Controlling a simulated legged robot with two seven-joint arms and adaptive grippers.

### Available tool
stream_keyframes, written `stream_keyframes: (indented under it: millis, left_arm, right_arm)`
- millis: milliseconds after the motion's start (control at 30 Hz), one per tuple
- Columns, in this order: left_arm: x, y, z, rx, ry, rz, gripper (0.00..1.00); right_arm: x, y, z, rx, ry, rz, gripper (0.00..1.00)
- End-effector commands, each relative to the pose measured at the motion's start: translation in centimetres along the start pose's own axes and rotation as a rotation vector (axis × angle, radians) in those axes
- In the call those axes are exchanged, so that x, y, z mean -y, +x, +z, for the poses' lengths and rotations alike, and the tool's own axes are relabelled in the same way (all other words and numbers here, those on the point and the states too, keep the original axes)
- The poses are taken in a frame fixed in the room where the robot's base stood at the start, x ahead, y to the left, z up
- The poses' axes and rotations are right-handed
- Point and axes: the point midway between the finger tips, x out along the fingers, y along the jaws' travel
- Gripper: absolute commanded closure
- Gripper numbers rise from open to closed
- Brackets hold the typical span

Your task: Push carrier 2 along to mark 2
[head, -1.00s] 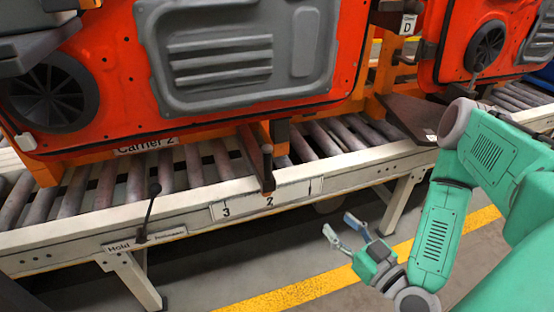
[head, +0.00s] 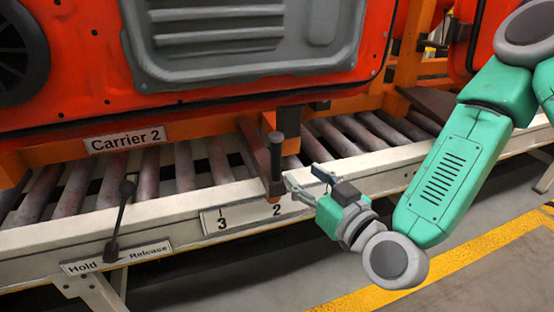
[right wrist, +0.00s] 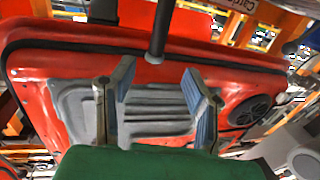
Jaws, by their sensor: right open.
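Carrier 2 is an orange frame with a red door panel (head: 90,90) and a grey inner plate. Its label, "Carrier 2" (head: 125,140), faces me. A dark bracket with an upright post (head: 275,155) sticks out from its lower edge, its tip just above mark 2 (head: 276,210) on the white scale strip. My right gripper (head: 304,182) is open and empty, just right of the bracket at the rail's edge. In the right wrist view, the dark post (right wrist: 161,30) shows ahead, between the lines of the open fingers (right wrist: 159,76). Contact cannot be told. My left gripper is out of view.
The roller conveyor (head: 50,240) runs across the view with a pale front rail. A black lever (head: 122,215) stands at a "Hold / Release" plate left of the strip. Another red door carrier (head: 480,40) stands at the right. A yellow floor line (head: 440,262) runs below.

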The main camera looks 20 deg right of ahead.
Motion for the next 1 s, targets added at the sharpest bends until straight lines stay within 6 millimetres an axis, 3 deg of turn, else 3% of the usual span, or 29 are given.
stream_keyframes:
  millis: [33,300,500,700,967,1000]
  left_arm:
    - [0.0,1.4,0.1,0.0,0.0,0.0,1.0]
    - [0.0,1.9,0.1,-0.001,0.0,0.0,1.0]
    - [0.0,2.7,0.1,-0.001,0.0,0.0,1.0]
    - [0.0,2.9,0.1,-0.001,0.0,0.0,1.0]
    - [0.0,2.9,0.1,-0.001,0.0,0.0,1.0]
    - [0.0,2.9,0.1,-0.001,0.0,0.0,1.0]
  right_arm:
    - [-0.1,0.6,0.4,-0.006,0.001,0.001,0.58]
    - [-0.1,6.7,0.1,-0.005,0.0,0.002,0.58]
    - [0.0,9.8,0.1,-0.003,0.0,0.001,0.58]
    - [0.0,11.2,0.1,0.0,0.001,0.0,0.58]
    - [0.0,11.3,0.0,0.0,0.001,0.0,0.58]
    - [0.0,11.3,0.0,0.0,0.001,0.0,0.62]
